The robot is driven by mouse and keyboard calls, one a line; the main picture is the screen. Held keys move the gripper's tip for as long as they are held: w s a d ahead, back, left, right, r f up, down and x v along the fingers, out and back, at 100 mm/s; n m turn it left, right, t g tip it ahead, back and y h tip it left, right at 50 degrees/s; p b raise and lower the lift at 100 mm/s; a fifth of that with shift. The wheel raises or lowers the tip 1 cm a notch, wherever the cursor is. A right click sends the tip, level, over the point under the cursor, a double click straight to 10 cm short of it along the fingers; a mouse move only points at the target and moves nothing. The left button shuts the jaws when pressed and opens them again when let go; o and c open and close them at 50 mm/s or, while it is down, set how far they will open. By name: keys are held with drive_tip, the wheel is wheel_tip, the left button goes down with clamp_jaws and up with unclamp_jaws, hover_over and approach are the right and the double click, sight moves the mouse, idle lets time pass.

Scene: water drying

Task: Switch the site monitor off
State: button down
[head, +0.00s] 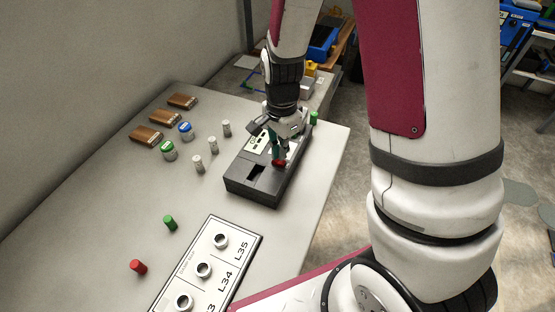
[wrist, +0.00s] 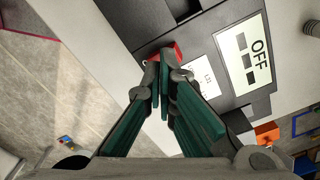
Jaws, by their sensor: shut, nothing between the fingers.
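The site monitor (head: 266,186) is a dark grey box on the pale table. In the wrist view its pale display (wrist: 245,58) reads "OFF", with dark blocks beside the word. A red control (head: 279,162) is on the monitor's top; it also shows in the wrist view (wrist: 174,48). My gripper (wrist: 158,68) is shut and empty, its fingertips right at the red control. I cannot tell whether they touch it. The fingers hide part of the control. In the head view my gripper (head: 277,154) is over the monitor.
A white panel (head: 233,222) with round sockets lies at the front. Red (head: 138,267) and green (head: 170,222) cylinders lie left of it. Small jars, pale cylinders and brown blocks (head: 146,135) stand left of the monitor. The table's right edge is close to it.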

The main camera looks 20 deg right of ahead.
drive_tip(key=shift+r+p, duration=1.95)
drive_tip(key=shift+r, duration=0.85)
drive_tip(key=s+r+n+t, duration=0.1)
drive_tip(key=s+r+n, duration=0.3)
drive_tip(key=r, duration=0.5)
drive_tip(key=s+r+n+t, duration=0.1)
drive_tip(key=s+r+n, duration=0.35)
drive_tip(key=r, duration=0.35)
drive_tip(key=s+r+n+t, duration=0.2)
drive_tip(key=s+r+n, duration=0.4)
drive_tip(key=s, duration=0.6)
drive_tip(key=shift+s+d+r+t, duration=0.2)
drive_tip(key=shift+s+t, duration=0.05)
drive_tip(key=shift+t, duration=0.05)
drive_tip(key=shift+n, duration=0.25)
